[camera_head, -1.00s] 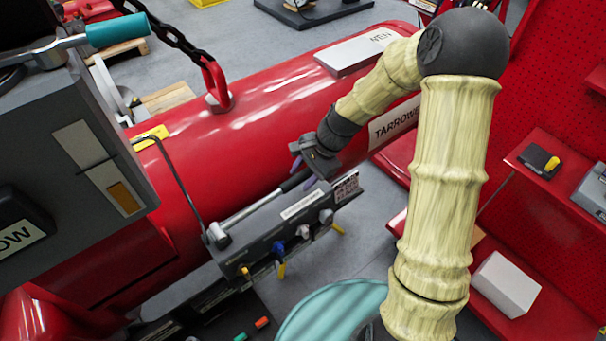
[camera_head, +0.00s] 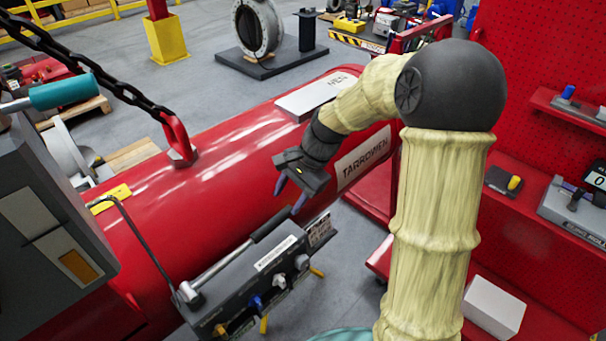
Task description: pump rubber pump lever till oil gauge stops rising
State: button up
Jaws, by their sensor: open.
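The pump lever has a silver rod (camera_head: 222,265) and a black rubber grip (camera_head: 272,224). It slopes up to the right along the top of a dark pump block (camera_head: 262,290). My gripper (camera_head: 288,196) is open, with purple fingertips, just above the free end of the grip. One fingertip looks very close to the grip's end; I cannot tell if they touch. A grey box (camera_head: 35,170) at the left has a window with an orange-brown fill (camera_head: 76,265) in its lower part, which looks like the oil gauge.
A large red cylinder (camera_head: 225,180) lies behind the pump block. A black chain (camera_head: 95,75) hangs to a red lug (camera_head: 178,142). A bent grey pipe (camera_head: 140,245) stands left of the lever. Red shelves with a white box (camera_head: 493,308) are at the right.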

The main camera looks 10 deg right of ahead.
jog(key=v, duration=0.7)
jog(key=shift+r+b, duration=0.25)
jog(key=shift+b, duration=0.1)
jog(key=shift+d, duration=0.1)
jog(key=shift+c, duration=0.3)
